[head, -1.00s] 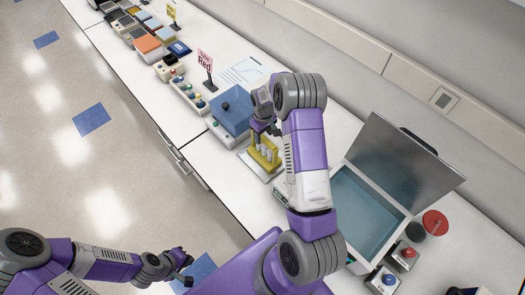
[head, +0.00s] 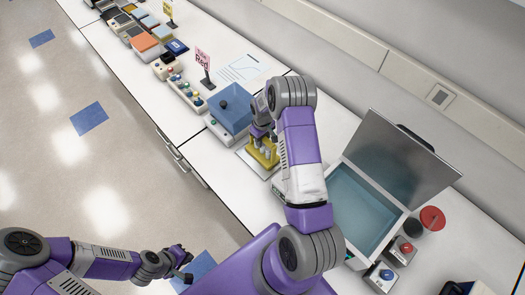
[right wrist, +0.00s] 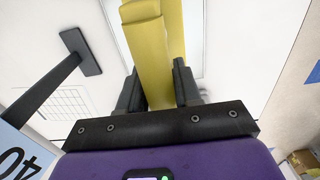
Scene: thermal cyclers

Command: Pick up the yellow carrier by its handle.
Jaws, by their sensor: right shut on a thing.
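The yellow carrier (head: 262,157) stands on a pale pad on the bench, below my right arm in the head view. It holds pale tubes. Its yellow handle (right wrist: 150,60) fills the middle of the right wrist view. My right gripper (right wrist: 158,85) is shut on the handle, with a dark finger on each side of it. In the head view my right gripper (head: 264,132) is at the top of the carrier, partly hidden by its own wrist. My left gripper (head: 183,262) hangs over the floor at lower left, away from the bench; its fingers are too small to judge.
A blue-lidded device (head: 231,108) stands just left of the carrier. An open box with a teal interior (head: 357,205) is to the right, its lid raised. A pink sign (head: 203,62) stands farther back. Button boxes (head: 401,251) are at the box's front right.

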